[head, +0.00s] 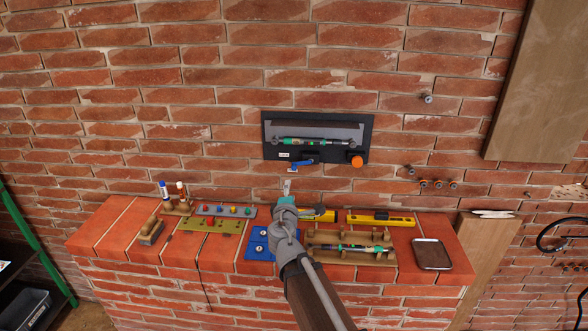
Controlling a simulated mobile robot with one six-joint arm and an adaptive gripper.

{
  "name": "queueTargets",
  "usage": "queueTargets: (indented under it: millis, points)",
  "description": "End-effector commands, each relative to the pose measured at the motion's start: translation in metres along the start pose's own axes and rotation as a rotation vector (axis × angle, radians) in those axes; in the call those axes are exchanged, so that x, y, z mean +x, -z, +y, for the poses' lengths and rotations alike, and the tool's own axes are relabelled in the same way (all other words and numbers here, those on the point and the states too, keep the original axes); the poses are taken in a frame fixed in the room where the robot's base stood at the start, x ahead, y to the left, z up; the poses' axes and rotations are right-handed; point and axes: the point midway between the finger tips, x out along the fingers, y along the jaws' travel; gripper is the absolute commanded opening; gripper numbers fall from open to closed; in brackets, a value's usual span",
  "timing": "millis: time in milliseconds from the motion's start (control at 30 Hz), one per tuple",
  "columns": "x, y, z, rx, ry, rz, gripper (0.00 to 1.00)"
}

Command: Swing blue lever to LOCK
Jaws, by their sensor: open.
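The blue lever (302,162) is mounted low on a dark panel (361,128) on the brick wall. It lies roughly level, with small white labels near it that are too small to read. My gripper (287,184) is open, in front of the wall and below the lever, apart from it in the picture. Nothing shows between its fingers. The depth gap between gripper and lever cannot be told.
An orange knob (356,161) sits right of the lever, and a rod-like tool (303,141) above it. Below, a brick ledge (105,229) carries a yellow level (381,219), a blue plate (257,244), a wooden rack and a dark tray (432,254). The wall left of the panel is clear.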

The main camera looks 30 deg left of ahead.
Motion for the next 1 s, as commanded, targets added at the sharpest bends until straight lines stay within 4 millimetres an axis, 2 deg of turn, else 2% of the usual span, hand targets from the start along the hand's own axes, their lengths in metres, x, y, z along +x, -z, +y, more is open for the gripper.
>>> queueTargets:
  millis: [267, 467, 667, 1000]
  points:
    - [0.002, -0.001, 0.0, 0.002, 0.001, -0.002, 0.62]
    - [0.012, -0.001, 0.0, 0.003, 0.002, -0.003, 0.62]
    - [0.031, -0.001, 0.0, 0.003, 0.002, -0.003, 0.62]
    - [0.085, 0.0, 0.0, 0.003, 0.002, -0.003, 0.62]
